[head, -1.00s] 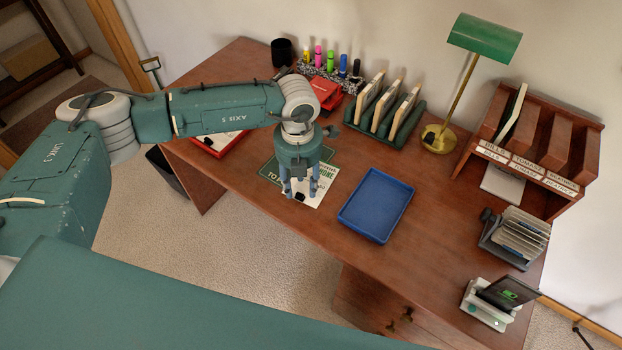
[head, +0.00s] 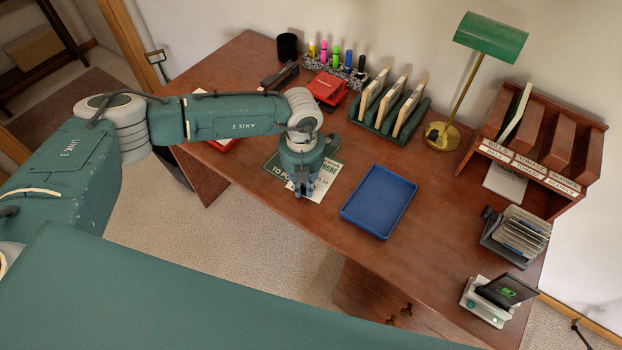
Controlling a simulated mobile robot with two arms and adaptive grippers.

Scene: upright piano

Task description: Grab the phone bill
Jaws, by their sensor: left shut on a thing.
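The phone bill (head: 325,180) is a white sheet with green print. It lies over a dark green mat (head: 273,165) lettered in white on the desk's front part. My left gripper (head: 303,191) points down over the sheet's left part, with its fingers shut on it. The gripper and wrist hide part of the bill and mat, and the pinched edge is too small to see clearly. My right gripper is not in view.
A blue tray (head: 379,202) lies just right of the bill. Behind are a red hole punch (head: 328,88), a green rack (head: 391,117) and a brass lamp (head: 443,136). A wooden sorter (head: 545,150) stands at right.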

